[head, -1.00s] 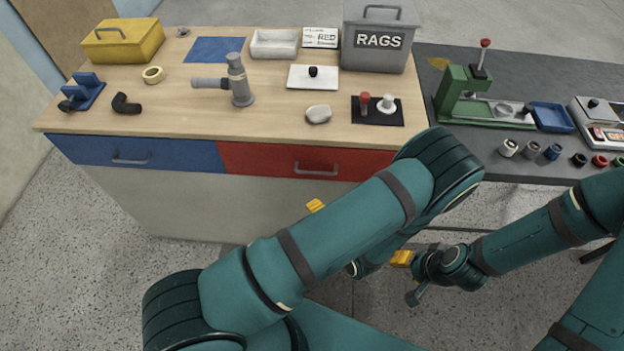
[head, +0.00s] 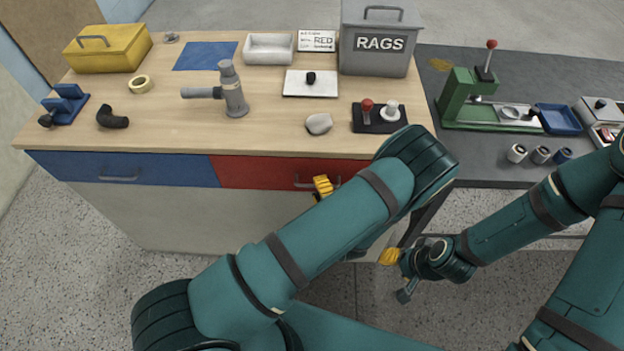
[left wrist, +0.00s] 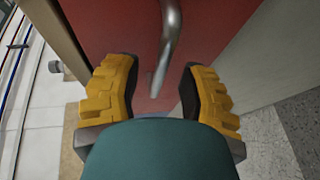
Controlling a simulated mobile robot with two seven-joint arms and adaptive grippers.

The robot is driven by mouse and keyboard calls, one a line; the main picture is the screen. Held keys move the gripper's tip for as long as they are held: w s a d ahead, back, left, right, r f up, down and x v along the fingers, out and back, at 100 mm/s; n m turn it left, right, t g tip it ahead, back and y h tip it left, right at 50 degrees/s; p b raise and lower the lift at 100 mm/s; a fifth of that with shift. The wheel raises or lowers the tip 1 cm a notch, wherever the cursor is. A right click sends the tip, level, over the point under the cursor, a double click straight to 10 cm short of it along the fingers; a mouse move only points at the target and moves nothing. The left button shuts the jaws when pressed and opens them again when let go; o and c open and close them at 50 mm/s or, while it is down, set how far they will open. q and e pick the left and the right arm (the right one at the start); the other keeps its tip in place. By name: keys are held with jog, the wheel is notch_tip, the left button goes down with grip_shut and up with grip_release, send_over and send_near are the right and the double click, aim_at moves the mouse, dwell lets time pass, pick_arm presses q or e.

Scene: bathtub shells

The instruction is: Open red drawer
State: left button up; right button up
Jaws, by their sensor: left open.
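The red drawer (head: 250,173) is shut, its front level with the blue drawer's beside it. Its grey bar handle (head: 303,182) is partly hidden by my left gripper (head: 322,187). In the left wrist view, the red front (left wrist: 110,30) fills the top middle. The metal handle (left wrist: 168,45) reaches down between the two yellow fingers of the left gripper (left wrist: 160,80). The fingers are apart, one on each side of the handle, with gaps visible. My right gripper (head: 392,258) hangs low over the floor, away from the drawer; its opening is unclear.
The blue drawer (head: 120,168) is left of the red one. The wooden worktop (head: 170,125) above holds a grey pipe fitting (head: 232,90), a stone (head: 319,123) and a RAGS bin (head: 380,42). A dark table (head: 480,165) stands at right. The floor in front is free.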

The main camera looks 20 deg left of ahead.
pick_arm(q)
jog(key=shift+x, duration=0.75)
jog(key=shift+o, duration=0.2)
grip_shut()
jog(key=shift+s, duration=0.1)
